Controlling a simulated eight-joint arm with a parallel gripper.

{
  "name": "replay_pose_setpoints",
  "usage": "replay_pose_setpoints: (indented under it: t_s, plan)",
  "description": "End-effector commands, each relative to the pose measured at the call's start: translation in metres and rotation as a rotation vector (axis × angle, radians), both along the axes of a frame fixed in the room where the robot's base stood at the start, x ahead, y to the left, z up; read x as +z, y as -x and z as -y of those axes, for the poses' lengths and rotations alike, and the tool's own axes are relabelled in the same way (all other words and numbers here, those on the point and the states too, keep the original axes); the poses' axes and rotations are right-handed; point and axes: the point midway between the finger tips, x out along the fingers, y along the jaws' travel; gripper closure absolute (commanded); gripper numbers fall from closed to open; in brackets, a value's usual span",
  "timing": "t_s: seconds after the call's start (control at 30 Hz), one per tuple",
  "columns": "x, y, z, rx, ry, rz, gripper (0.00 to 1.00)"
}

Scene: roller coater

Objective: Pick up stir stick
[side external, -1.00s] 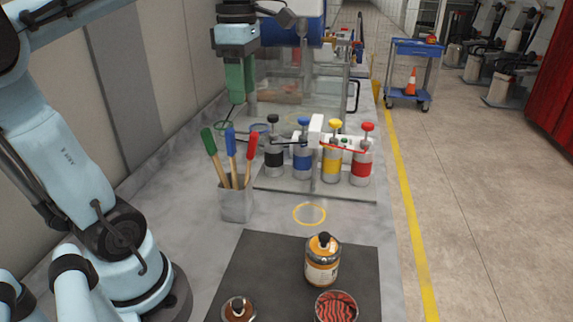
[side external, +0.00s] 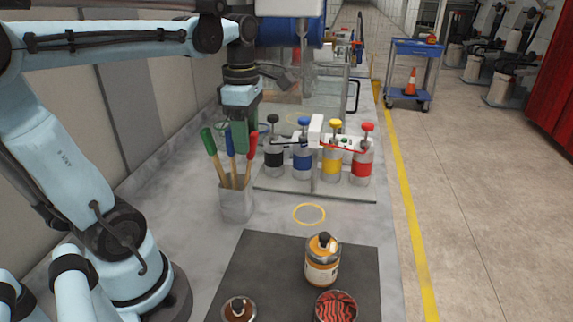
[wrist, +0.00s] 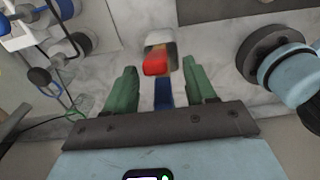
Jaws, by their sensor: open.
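Three stir sticks with wooden shafts stand in a grey holder (side external: 237,205). They have a green handle (side external: 208,141), a blue handle (side external: 230,141) and a red handle (side external: 252,144). My gripper (side external: 239,148) is at the handles' height, its green fingers overlapping the space between the blue and red ones. In the wrist view, my gripper (wrist: 160,70) is open, with the red handle (wrist: 156,63) and blue handle (wrist: 164,95) showing between its fingers. The green handle cannot be made out there. Contact with the fingers cannot be told.
Several pump cans, including a yellow one (side external: 332,158) and a red one (side external: 361,165), stand right of the holder on a glass plate (side external: 300,189). A dark mat (side external: 270,265) in front carries an orange-labelled bottle (side external: 322,262) and two round containers. The bench around the yellow ring (side external: 309,214) is clear.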

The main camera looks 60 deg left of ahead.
Motion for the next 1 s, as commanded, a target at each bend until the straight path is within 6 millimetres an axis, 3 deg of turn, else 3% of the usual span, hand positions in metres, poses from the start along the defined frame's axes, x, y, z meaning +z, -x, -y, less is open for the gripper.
replay_pose_setpoints:
  t_s: [0.33,0.7,1.0]
  plan:
    - [-0.04,-0.002,-0.002,0.0,0.0,0.0,0.45]
    - [-0.047,-0.002,-0.002,0.0,0.0,0.0,0.45]
    - [-0.047,-0.002,-0.002,0.0,0.0,0.0,0.89]
